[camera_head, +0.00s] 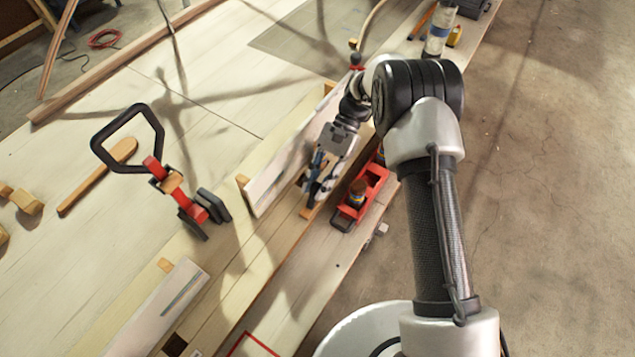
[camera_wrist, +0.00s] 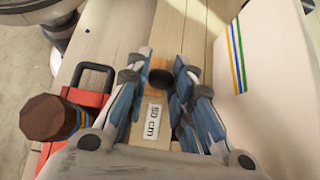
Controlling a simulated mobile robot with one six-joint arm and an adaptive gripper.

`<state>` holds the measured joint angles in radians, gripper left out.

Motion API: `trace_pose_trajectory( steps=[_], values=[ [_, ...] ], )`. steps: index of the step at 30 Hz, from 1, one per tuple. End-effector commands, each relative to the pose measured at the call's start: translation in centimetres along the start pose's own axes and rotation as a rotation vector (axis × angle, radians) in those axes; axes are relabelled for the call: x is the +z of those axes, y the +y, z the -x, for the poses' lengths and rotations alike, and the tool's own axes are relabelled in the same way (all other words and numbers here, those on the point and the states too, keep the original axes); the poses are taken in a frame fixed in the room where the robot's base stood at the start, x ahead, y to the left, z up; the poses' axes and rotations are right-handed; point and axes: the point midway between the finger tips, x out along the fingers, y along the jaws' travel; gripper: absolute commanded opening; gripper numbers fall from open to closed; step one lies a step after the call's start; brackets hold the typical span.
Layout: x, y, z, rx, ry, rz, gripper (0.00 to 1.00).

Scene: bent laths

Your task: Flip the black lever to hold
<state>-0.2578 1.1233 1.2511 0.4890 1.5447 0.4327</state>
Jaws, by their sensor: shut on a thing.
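My gripper (camera_head: 314,190) points down at the bench's front edge, beside a pale upright board. In the wrist view its blue-padded fingers (camera_wrist: 160,85) are closed about a small dark piece (camera_wrist: 158,78), which looks like the black lever. Most of that piece is hidden by the fingers, and I cannot tell which way it is set. Orange-brown wood (camera_wrist: 160,66) shows just beyond it. A label reading "80 cm" (camera_wrist: 153,112) lies between the fingers. In the head view the dark piece is hidden by the gripper.
A red clamp (camera_head: 374,186) with a brown knob (camera_wrist: 48,117) and black loop stands close beside my gripper. The pale board (camera_head: 285,168) rises on the other side. A red clamp with a large black loop handle (camera_head: 160,125) stands farther left on the bench.

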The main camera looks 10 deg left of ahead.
Motion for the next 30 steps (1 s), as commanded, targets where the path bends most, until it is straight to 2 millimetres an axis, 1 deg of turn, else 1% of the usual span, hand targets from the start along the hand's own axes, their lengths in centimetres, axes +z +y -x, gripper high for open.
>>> trace_pose_trajectory(
  steps=[7,8,17,26,30],
  values=[
    [0.0,0.0,0.0,-0.001,-0.002,-0.001,0.0],
    [0.0,0.0,0.0,-0.001,-0.002,-0.001,0.22],
    [0.0,0.0,0.0,0.0,-0.001,-0.001,0.42],
    [0.0,0.0,0.0,0.0,0.0,-0.001,0.42],
    [-0.1,0.0,1.0,-0.002,0.002,-0.001,0.42]
  ],
)
